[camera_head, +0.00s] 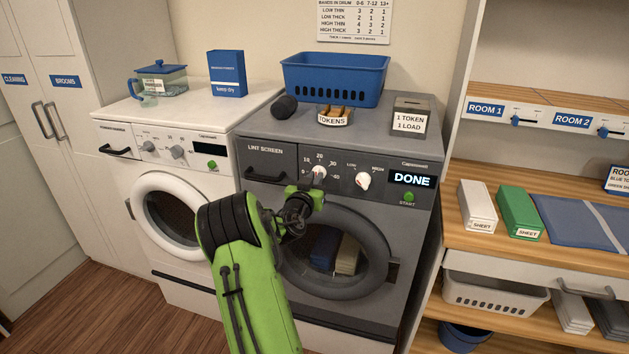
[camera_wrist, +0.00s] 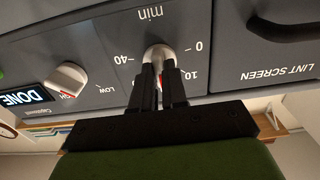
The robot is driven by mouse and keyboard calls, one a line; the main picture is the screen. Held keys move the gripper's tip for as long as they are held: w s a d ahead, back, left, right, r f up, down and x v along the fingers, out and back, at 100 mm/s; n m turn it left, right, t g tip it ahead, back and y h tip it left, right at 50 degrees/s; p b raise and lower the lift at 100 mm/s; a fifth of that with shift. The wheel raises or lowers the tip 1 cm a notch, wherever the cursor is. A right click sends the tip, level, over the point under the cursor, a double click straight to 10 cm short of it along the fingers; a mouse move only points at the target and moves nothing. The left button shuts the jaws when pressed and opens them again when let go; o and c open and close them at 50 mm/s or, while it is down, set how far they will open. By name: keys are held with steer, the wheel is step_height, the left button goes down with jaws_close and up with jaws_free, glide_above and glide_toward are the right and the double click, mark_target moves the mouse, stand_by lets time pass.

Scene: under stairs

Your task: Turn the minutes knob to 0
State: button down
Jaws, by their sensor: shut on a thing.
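The minutes knob (camera_head: 319,173) is a pale dial on the grey dryer's front panel (camera_head: 284,164), with numbers from 0 to 40 around it. In the wrist view, which is upside down, the knob (camera_wrist: 158,52) sits between "0" on its right and "40" on its left, under the word "min". My gripper (camera_head: 316,181) reaches the knob from the front. Its dark fingers (camera_wrist: 159,76) are shut on the knob, one on each side.
The heat knob (camera_head: 363,181), marked LOW and HIGH, is right of the minutes knob. The display (camera_head: 411,181) reads DONE above a green start button (camera_head: 408,198). The lint screen handle (camera_head: 265,176) is on the left. The round dryer door (camera_head: 378,262) is below.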

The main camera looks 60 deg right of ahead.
steer(key=shift+n, duration=0.3)
steer(key=shift+w+n+p, duration=0.15)
steer(key=shift+n+p, duration=2.05)
steer(key=shift+n, duration=7.4)
steer(key=shift+f, duration=0.1)
steer(key=c, duration=1.2)
jaws_free()
steer(key=shift+o, duration=0.2)
